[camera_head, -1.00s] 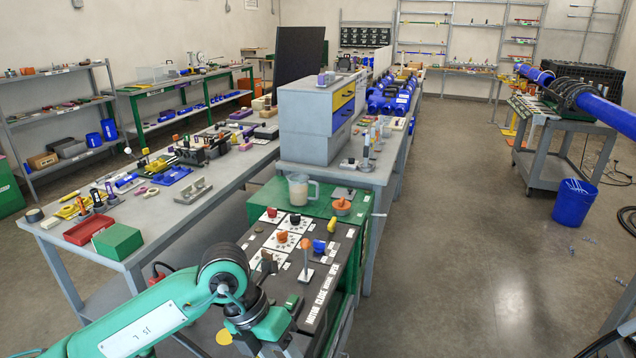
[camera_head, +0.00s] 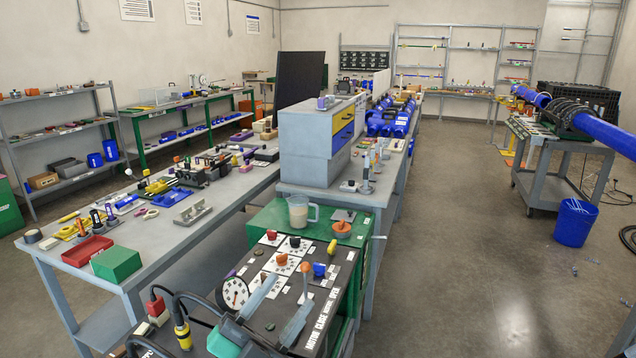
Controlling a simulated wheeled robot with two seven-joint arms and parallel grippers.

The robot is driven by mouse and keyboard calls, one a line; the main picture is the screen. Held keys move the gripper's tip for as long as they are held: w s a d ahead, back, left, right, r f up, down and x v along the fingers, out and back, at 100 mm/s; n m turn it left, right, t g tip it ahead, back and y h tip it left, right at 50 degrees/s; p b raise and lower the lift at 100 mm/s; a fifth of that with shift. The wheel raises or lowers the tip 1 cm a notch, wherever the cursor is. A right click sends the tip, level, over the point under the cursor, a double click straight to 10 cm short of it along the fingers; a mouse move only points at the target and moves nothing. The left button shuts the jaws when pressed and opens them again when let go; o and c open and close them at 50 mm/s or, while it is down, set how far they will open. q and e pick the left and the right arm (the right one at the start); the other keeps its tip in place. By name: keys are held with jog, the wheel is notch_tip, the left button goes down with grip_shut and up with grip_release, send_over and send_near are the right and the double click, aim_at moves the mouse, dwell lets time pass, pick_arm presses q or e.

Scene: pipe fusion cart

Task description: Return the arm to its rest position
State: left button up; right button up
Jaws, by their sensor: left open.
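My left gripper (camera_head: 289,296) is at the bottom of the head view, over the near part of the dark control panel (camera_head: 345,272). Its two grey fingers are spread apart and point up and away, with nothing between them. The rest of my left arm is mostly out of the picture below. An orange-topped lever (camera_head: 306,268) on the panel shows just beyond the right finger; I cannot tell whether they touch. My right gripper is not in view.
A round gauge (camera_head: 233,292) is beside the left finger. A jug (camera_head: 299,212) stands on the green cart top (camera_head: 262,222) behind the panel. A green box (camera_head: 116,262) and red tray (camera_head: 87,251) lie on the left bench. The floor at right is largely open.

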pick_arm(q)
jog(key=s+a+f+n+g+y, duration=0.1)
jog(key=a+f+n+g+y, duration=0.1)
jog(key=a+f+n+y, duration=0.8)
jog(key=s+a+f+n+g+y, duration=0.1)
jog(key=a+f+n+g+y, duration=0.1)
jog(key=a+f+n+y, duration=0.75)
jog(key=s+d+f+m+g+h, duration=0.2)
jog(key=s+f+g, duration=0.9)
jog(key=s+f, duration=0.7)
notch_tip(320, 180, down, 32)
jog(key=s+b, duration=0.2)
jog(key=s+a+f+g, duration=0.1)
jog(key=s+f, duration=0.8)
jog(key=f, duration=0.1)
jog(key=s+a+f+g+b, duration=0.1)
jog(key=s+a+f, duration=0.1)
jog(key=s+f, duration=0.7)
jog(key=shift+s+a+f+m, duration=0.25)
jog(key=shift+a+f+m, duration=0.1)
jog(key=shift+f, duration=0.35)
